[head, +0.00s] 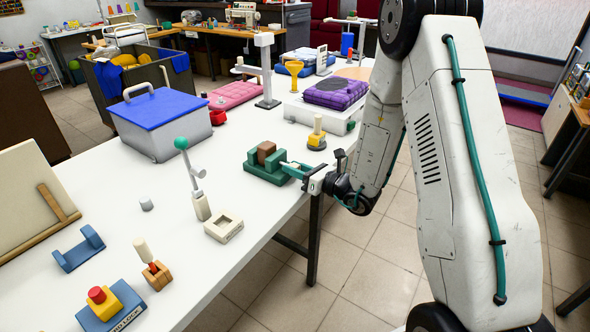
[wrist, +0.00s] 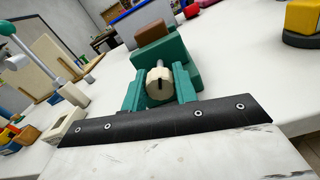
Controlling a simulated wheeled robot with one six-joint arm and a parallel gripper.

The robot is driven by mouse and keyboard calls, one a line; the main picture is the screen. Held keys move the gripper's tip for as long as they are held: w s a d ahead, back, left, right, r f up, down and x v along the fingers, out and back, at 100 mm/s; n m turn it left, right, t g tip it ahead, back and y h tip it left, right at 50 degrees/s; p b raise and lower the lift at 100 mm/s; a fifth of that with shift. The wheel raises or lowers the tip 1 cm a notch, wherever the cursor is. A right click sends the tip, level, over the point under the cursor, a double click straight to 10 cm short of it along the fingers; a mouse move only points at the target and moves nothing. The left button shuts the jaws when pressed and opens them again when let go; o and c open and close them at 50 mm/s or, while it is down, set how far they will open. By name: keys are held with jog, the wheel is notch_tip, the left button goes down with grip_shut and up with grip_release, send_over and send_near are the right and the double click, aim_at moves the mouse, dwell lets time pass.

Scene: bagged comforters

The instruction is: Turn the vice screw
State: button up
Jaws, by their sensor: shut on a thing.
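A green vice (head: 262,168) stands on the white table near its right edge. A brown block (head: 266,150) sits in its jaws, and the block also shows in the wrist view (wrist: 152,33). The vice screw's cream knob (wrist: 159,88) faces my wrist camera and carries a dark mark; a grey shaft runs behind it to the vice. My gripper (wrist: 159,82) has one teal finger on each side of the knob and is shut on it. In the head view my gripper (head: 291,169) reaches in from the right, and the knob is hidden between the fingers.
A yellow-based peg (head: 316,137) stands just behind the vice. A blue-lidded box (head: 160,125) is at the back left. A green-knobbed lever (head: 197,190) and a cream frame (head: 224,227) stand to the front left. The table's edge lies under my wrist.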

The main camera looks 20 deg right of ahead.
jog(key=shift+a, duration=0.1)
jog(key=o, duration=1)
jog(key=shift+c, duration=0.2)
jog(key=v, duration=0.8)
